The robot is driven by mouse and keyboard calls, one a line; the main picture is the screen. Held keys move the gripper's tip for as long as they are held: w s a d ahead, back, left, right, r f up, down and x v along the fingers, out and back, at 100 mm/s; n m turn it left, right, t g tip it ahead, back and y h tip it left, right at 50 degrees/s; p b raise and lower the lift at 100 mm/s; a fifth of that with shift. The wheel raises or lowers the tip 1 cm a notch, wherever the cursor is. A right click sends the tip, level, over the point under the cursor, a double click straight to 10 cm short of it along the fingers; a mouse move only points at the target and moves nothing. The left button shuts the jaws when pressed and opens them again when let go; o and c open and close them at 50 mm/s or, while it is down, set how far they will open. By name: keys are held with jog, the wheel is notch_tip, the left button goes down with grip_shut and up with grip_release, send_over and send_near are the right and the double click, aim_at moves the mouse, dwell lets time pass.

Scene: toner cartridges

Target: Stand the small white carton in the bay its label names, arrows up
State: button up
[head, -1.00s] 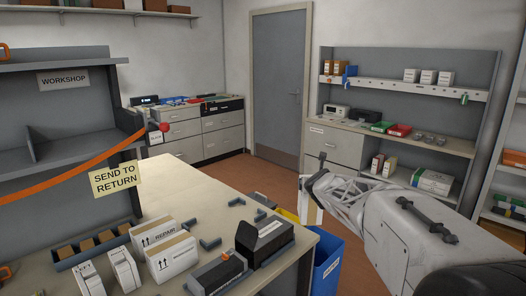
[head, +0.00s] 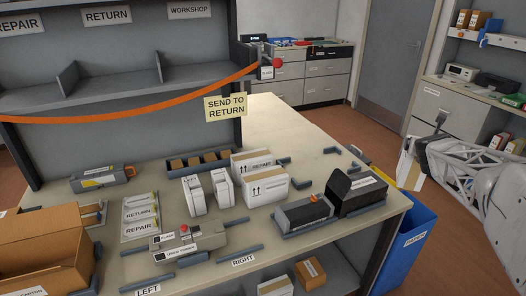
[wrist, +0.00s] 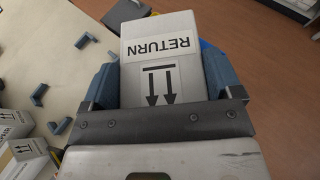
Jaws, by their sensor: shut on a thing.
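My gripper (wrist: 160,95) is shut on a small white carton (wrist: 185,75). Its label reads RETURN, upside down in the wrist view, and its two arrows point toward my palm. In the head view the carton (head: 408,170) hangs below my gripper, off the table's right side above the blue bin. The shelf unit has bays under signs REPAIR (head: 20,25), RETURN (head: 106,16) and WORKSHOP (head: 189,10), split by grey dividers (head: 68,77). The RETURN bay looks empty. An orange strap (head: 120,118) sags across the shelf front, with a SEND TO RETURN note (head: 226,106) near its right end.
A brown box (head: 40,255) is front left. The blue bin (head: 412,235) stands beside the table. The table's back right is mostly clear.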

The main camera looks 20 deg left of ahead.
jog(key=s+a+r+n+g+y, duration=0.1)
jog(key=s+a+n+y, duration=0.2)
jog(key=a, duration=1.8)
jog(key=s+a+r+n+y, duration=0.15)
jog(key=s+a, duration=0.45)
jog(key=a, duration=1.5)
jog(key=s+a+n+g+y, duration=0.1)
jog(key=s+a+n+y, duration=0.1)
jog(key=s+a, duration=0.95)
jog(key=s+a+n+g+y, duration=0.1)
jog(key=s+a+n+y, duration=0.15)
jog(key=s+a, duration=0.9)
jog(key=s+a+f+g+y, duration=0.1)
jog(key=s+a+g, duration=0.1)
jog(key=s+a, duration=0.7)
jog(key=shift+t, duration=0.5)
jog(key=shift+w+d+f, duration=0.1)
jog(key=shift+d+f, duration=0.5)
jog(key=shift+f, duration=0.3)
jog(key=shift+d+f, duration=0.6)
jog(key=shift+f, duration=0.3)
